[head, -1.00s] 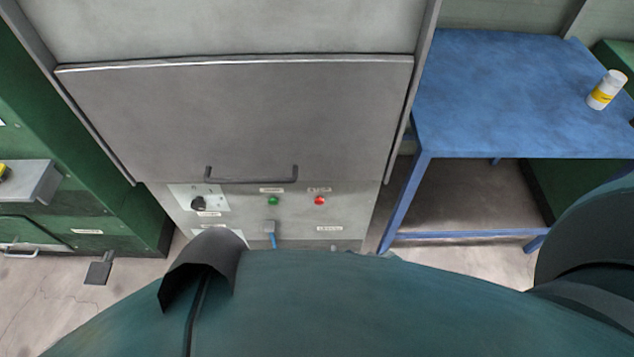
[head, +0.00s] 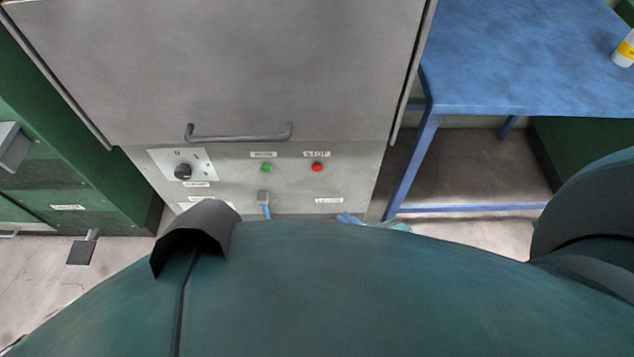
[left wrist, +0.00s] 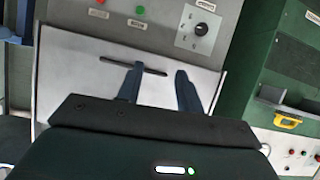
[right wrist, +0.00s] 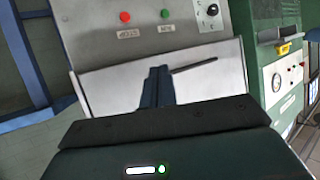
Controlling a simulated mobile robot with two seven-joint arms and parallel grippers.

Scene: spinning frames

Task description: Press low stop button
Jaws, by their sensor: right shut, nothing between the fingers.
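My own body hides the panel's lower part in the head view.
A black knob (head: 183,172) is at the panel's left. A curved door handle (head: 240,134) sticks out above the buttons. A blue table (head: 510,70) stands at the right with a white and yellow bottle (head: 625,50). A green cabinet (head: 75,150) is at the left.

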